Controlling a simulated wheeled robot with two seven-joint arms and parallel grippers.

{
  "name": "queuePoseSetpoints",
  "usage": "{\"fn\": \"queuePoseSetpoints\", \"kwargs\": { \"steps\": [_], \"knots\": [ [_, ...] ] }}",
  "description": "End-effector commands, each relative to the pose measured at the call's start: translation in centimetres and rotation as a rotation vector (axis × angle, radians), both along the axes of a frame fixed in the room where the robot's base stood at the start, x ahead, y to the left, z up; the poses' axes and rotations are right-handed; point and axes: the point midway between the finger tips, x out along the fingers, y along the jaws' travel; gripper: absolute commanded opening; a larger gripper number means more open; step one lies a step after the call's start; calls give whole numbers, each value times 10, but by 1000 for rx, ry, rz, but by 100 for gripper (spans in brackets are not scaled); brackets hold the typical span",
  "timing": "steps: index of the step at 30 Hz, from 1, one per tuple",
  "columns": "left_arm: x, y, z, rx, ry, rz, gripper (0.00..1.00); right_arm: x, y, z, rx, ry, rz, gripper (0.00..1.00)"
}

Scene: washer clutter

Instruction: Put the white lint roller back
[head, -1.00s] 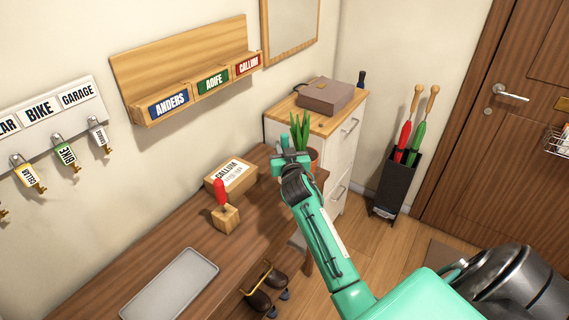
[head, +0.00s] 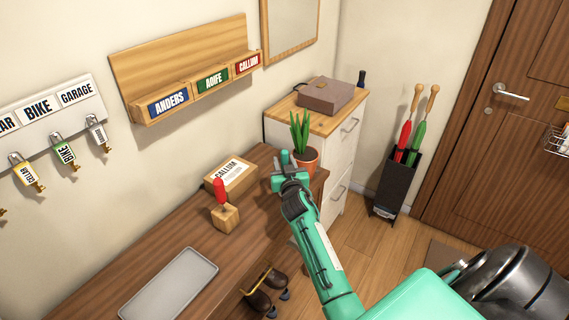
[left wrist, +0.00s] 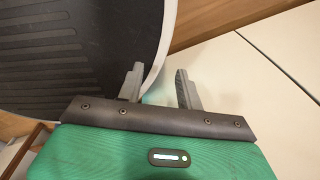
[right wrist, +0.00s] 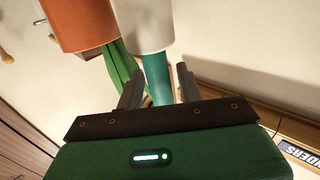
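The white lint roller (right wrist: 143,24) shows in the right wrist view as a white cylinder with a teal handle (right wrist: 156,82). In the head view I cannot make it out clearly near my right gripper (head: 288,158). My right gripper (right wrist: 159,88) is open, and the handle shows between its fingers. I see narrow gaps beside the handle and cannot tell whether either finger touches it. My left gripper (left wrist: 160,88) is open and empty, out of the head view.
A potted plant (head: 306,159) stands right beside my right gripper; its pot (right wrist: 78,25) is close to the roller. The desk also holds a cardboard box (head: 238,170), a wooden block with a red-handled tool (head: 226,216) and a grey tray (head: 170,285). A white cabinet (head: 339,140) stands behind.

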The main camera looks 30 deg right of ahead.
Motion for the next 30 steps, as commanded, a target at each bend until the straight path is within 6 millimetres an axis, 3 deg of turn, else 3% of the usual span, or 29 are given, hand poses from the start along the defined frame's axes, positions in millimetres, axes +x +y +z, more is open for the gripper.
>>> {"fn": "queuePoseSetpoints", "kwargs": {
  "steps": [12,30],
  "knots": [
    [0,0,5,0,0,1,36,0,0,6,-1,0,0,44],
    [0,0,-14,1,0,1,36,-96,40,1,1,1,0,44]
  ]
}}
